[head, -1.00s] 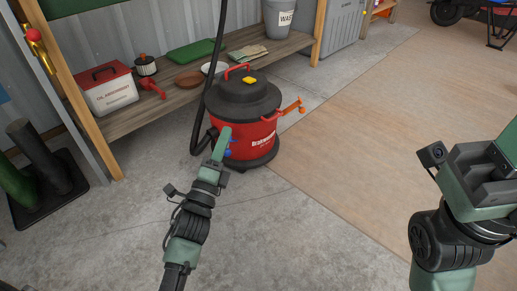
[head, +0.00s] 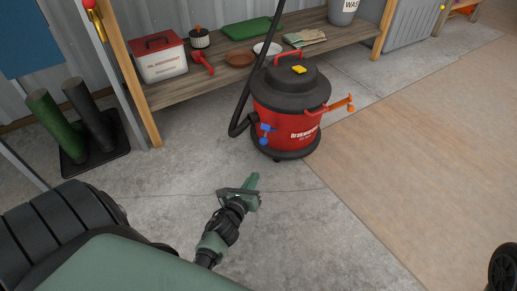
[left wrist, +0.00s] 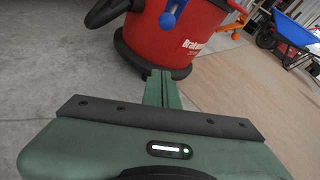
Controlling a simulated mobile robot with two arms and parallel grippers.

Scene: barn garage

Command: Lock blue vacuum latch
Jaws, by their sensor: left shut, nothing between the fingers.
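The red shop vacuum (head: 285,125) with a black lid stands upright on the concrete floor in the head view. Its blue latch (head: 266,132) is on the left front of the red drum; I cannot tell whether it is locked. An orange latch (head: 338,105) sticks out on the drum's right side. My left gripper (head: 254,181) is shut and empty, in front of the vacuum and apart from it. In the left wrist view its closed fingers (left wrist: 162,88) point toward the drum (left wrist: 190,35), and the blue latch (left wrist: 173,13) shows at the top. My right gripper is out of view.
A black hose (head: 258,70) rises at the vacuum's left. A wooden shelf (head: 215,87) with a red-and-white box (head: 161,60) stands behind. Green and black tubes (head: 48,122) stand at left. The floor around my left gripper is clear.

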